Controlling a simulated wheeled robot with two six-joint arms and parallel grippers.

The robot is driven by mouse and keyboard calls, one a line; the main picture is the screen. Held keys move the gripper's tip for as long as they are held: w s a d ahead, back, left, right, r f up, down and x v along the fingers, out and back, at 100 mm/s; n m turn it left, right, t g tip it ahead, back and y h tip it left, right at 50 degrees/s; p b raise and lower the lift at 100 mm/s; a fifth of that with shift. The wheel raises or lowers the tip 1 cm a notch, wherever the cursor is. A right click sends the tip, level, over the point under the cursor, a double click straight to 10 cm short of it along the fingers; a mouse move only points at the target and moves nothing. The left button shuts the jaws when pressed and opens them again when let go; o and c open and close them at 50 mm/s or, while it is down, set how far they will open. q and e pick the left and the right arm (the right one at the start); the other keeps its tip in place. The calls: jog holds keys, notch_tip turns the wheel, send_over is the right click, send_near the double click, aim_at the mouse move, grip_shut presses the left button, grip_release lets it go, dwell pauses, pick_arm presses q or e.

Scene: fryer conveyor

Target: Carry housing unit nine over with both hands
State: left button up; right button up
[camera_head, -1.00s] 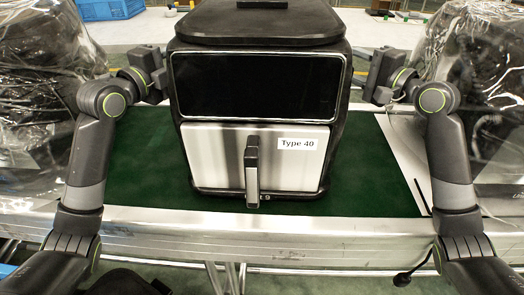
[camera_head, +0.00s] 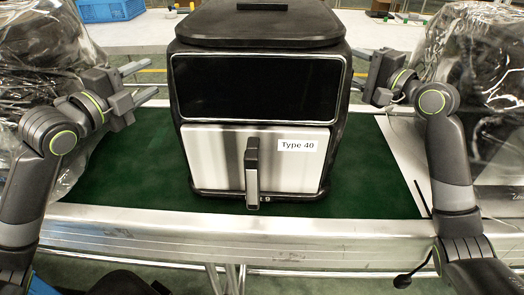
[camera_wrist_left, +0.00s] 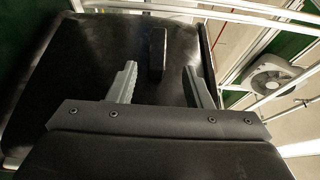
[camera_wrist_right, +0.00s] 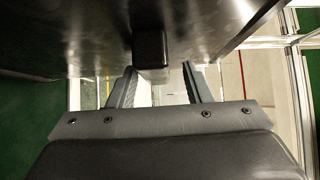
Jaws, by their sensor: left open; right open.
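The housing unit (camera_head: 260,160) is a black air fryer with a dark display, a silver drawer, a front handle and a "Type 40" label. It stands upright on the green belt (camera_head: 125,185); a small 9 shows at its base. My left gripper (camera_head: 147,82) is open and empty, left of the unit and apart from it. In the left wrist view, a dark block on the unit (camera_wrist_left: 157,50) appears between the open fingers (camera_wrist_left: 160,85). My right gripper (camera_head: 373,72) is open close to the unit's right side. In the right wrist view, another block (camera_wrist_right: 150,48) is ahead of its fingers (camera_wrist_right: 160,88); contact is unclear.
A metal rail (camera_head: 250,228) runs along the belt's front edge. Plastic-wrapped items (camera_head: 40,60) stand at the left, and more wrapping (camera_head: 485,70) is at the right. A blue crate (camera_head: 110,9) sits at the back. The belt beside the unit is clear.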

pick_arm(q)
jog(key=shift+v, duration=1.05)
pick_arm(e)
jog(key=v, duration=1.2)
